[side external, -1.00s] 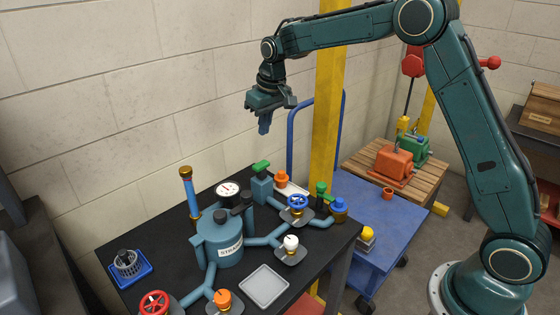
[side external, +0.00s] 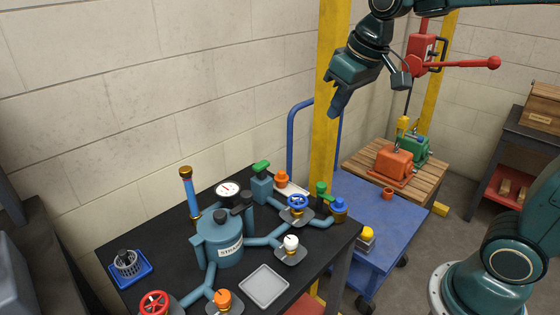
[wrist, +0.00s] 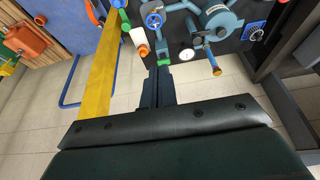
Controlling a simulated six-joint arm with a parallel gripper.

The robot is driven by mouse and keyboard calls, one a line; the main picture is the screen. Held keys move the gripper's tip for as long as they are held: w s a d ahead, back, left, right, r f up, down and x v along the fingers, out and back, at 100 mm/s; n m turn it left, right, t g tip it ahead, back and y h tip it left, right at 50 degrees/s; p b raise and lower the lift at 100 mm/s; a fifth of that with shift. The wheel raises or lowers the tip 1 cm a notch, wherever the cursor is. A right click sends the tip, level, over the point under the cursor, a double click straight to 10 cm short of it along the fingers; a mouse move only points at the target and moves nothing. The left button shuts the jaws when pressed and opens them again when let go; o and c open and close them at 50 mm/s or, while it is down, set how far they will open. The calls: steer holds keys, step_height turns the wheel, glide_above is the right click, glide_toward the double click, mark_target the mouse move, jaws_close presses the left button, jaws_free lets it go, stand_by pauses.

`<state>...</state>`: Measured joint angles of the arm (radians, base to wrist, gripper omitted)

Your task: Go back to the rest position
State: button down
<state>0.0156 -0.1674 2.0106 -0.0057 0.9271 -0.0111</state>
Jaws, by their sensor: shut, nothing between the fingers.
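My gripper (side external: 335,104) is in the upper middle of the side external view, pointing down and a little left, in front of the yellow post. Its fingers are together with nothing between them.
The yellow post (side external: 325,160) stands close to my gripper. A red hoist (side external: 421,55) with a lever is at the right, above orange (side external: 393,164) and green (side external: 414,147) motors on a pallet. A strainer assembly (side external: 222,240) with valves fills the table.

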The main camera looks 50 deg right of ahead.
steer(key=s+f, duration=0.2)
steer(key=s, duration=0.6)
steer(key=s+f+t, duration=0.1)
steer(key=s+f, duration=0.1)
steer(key=s, duration=0.7)
steer(key=shift+a, duration=0.2)
